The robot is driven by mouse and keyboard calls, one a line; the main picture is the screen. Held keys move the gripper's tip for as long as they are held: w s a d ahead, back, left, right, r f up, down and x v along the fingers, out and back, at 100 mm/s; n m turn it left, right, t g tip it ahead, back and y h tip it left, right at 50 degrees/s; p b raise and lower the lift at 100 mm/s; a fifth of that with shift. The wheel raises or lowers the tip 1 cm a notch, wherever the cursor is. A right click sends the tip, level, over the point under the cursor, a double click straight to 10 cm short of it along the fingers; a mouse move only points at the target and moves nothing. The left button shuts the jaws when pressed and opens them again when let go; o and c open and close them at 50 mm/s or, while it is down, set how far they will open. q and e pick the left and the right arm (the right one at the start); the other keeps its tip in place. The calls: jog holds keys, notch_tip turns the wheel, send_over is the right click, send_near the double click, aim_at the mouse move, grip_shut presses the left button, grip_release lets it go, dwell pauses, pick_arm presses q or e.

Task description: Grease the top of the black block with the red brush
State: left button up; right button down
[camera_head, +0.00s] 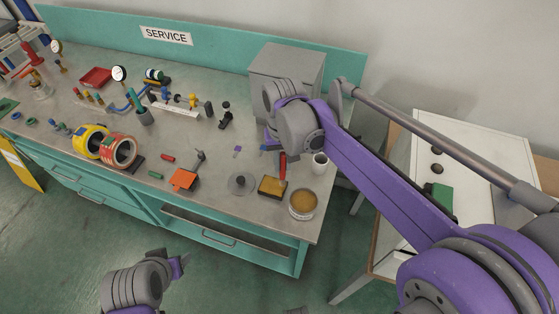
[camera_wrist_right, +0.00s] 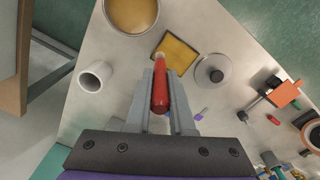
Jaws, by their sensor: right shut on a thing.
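The black block (camera_head: 270,190) lies near the front right of the bench, and its top face is amber-yellow. It also shows in the right wrist view (camera_wrist_right: 180,52), just beyond the brush tip. The red brush (camera_head: 282,166) is in my right gripper (camera_wrist_right: 160,95), which is shut on its red handle (camera_wrist_right: 160,92). The pale brush tip lies close to the block's near edge; I cannot tell whether it touches. A round tin of amber grease (camera_head: 303,205) stands right of the block. My left gripper (camera_head: 179,266) is low in front of the bench, its jaws unclear.
A white cup (camera_head: 320,163) stands behind the tin. A grey disc with a knob (camera_head: 241,184) sits left of the block. An orange tool (camera_head: 184,179), tape rolls (camera_head: 119,151) and a grey box (camera_head: 287,68) are on the bench. A white-topped table (camera_head: 480,165) is at right.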

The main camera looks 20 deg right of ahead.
pick_arm(q)
jog(key=shift+r, duration=0.15)
pick_arm(e)
jog(key=shift+w+a, duration=0.45)
jog(key=shift+a, duration=0.2)
dwell(0.9)
pick_arm(q)
jog(key=shift+w, duration=0.1)
jog(key=r+p, duration=0.1)
jog(key=w+r+p, duration=0.1)
jog(key=r, duration=0.1)
jog(key=r+p, duration=0.1)
jog(key=shift+w+r, duration=0.2)
jog(key=shift+w, duration=0.15)
pick_arm(e)
notch_tip(320, 180, up, 6)
pick_arm(q)
jog(key=shift+s, duration=0.1)
